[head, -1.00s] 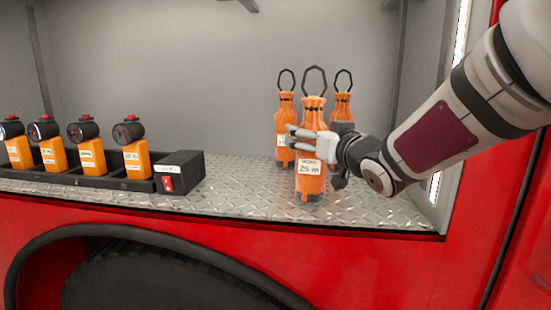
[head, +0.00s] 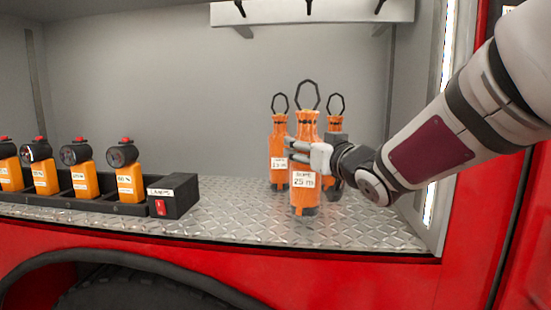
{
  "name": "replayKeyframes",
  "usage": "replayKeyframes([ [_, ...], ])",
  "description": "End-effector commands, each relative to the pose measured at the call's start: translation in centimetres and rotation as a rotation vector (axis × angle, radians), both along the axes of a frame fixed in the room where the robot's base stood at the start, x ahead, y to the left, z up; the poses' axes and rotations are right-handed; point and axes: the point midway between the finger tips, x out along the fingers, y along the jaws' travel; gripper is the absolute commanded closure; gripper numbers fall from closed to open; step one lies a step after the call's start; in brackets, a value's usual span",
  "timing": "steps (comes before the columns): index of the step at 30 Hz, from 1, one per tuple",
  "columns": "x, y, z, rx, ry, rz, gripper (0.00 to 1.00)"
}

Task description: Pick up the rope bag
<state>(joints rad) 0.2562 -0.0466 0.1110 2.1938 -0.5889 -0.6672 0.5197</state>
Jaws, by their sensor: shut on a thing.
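My gripper (head: 301,151) comes in from the right and is shut around the bag's upper body, above the label. Two similar orange bags stand behind: one at the left (head: 278,150) and one at the right (head: 335,122), the latter partly hidden by my gripper and the front bag.
The diamond-plate shelf (head: 235,215) is clear left of the bags. A black rack (head: 179,196) with several orange lamps (head: 130,183) stands at the left. A wall of the compartment rises at the right. A grey rail with hooks (head: 340,14) hangs above.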

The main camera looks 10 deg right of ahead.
Motion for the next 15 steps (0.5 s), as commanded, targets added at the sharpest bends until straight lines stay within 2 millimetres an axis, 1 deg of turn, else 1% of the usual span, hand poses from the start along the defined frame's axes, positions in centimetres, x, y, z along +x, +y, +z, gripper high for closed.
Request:
replayKeyframes([
  [1,-0.1,0.1,1.0,-0.002,-0.008,0.002,1.0],
  [3,-0.4,0.1,1.7,-0.002,-0.007,0.001,1.0],
  [8,-3.0,0.2,1.8,-0.001,-0.006,0.002,1.0],
  [11,-5.0,0.2,2.0,-0.002,-0.007,0.001,1.0],
  [15,-8.4,0.3,2.3,-0.001,-0.007,0.002,1.0],
])
